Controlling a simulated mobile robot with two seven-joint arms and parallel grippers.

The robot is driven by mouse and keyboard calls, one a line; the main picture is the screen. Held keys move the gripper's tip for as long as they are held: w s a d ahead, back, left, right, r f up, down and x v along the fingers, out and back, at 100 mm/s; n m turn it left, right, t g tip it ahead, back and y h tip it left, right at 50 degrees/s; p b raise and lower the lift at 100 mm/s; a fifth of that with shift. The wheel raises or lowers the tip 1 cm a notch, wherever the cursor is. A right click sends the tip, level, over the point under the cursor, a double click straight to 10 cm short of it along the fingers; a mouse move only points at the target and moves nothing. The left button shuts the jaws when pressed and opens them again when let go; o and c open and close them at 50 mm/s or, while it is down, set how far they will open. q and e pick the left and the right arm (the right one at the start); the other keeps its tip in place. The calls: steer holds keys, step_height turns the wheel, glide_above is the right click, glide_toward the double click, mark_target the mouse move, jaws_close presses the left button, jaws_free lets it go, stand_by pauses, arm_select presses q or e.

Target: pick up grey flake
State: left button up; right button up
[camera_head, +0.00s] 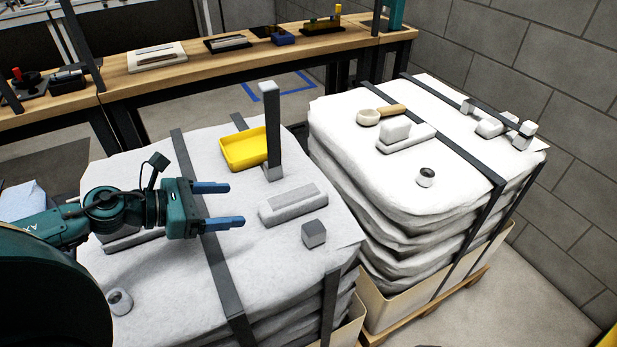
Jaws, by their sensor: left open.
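I cannot tell for sure which piece is the grey flake. A small dark-grey block (314,234) lies at the front right of the near white sack (175,285). A lighter grey flat piece with a raised bar (292,204) lies just behind it. My left gripper (236,204) is open with blue fingers pointing right, empty, to the left of both pieces and apart from them. Another grey piece (130,238) is partly hidden behind my left arm. My right gripper is not in view.
A yellow tray (244,150) and an upright dark post (273,135) stand behind the gripper. Dark straps (225,290) cross the sack. A small round cup (120,301) is at front left. A second sack (350,140) with several pieces is at right, a wooden bench (215,72) behind.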

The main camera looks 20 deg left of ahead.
mark_target(283, 201)
arm_select(q)
steer(key=shift+w, duration=0.4)
steer(key=shift+w+d+f, duration=0.15)
steer(key=shift+w+d, duration=0.05)
steer(key=shift+w, duration=0.1)
steer(key=shift+b+x, duration=0.8)
steer(key=shift+b, duration=0.15)
steer(key=shift+b+x, duration=0.3)
steer(key=shift+x, duration=1.1)
steer(key=shift+w+d+p, duration=0.2)
steer(key=shift+p, duration=0.1)
steer(key=shift+f+p+x, duration=0.15)
steer(key=shift+p+x, duration=0.5)
steer(key=shift+x, duration=1.2)
steer(key=shift+f+p+x, duration=0.15)
steer(key=shift+p+x, duration=0.45)
steer(key=shift+x, duration=1.25)
steer(key=shift+s, duration=0.2)
steer(key=c, duration=1)
